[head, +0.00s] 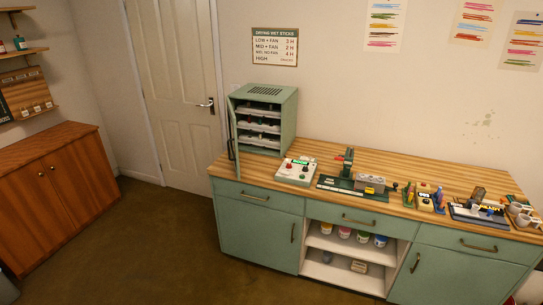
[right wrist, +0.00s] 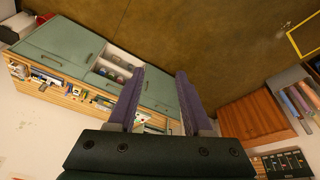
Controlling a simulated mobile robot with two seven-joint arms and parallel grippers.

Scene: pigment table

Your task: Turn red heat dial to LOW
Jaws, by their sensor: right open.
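A white control box (head: 284,178) stands on the wooden counter, in front of the green drying cabinet (head: 267,92), in the head view. Small red and dark spots show on its top; the red heat dial is too small for me to read its setting. My right gripper (right wrist: 160,71) shows in the right wrist view, with two purple fingers spread apart and nothing between them. It is well away from the counter. Neither gripper shows in the head view.
The wooden counter (head: 322,151) also carries several tools and trays to the right of the box. The cabinet's door stands open at its left. A wooden cupboard (head: 60,190) stands at the left. The brown floor (head: 170,245) in front is clear.

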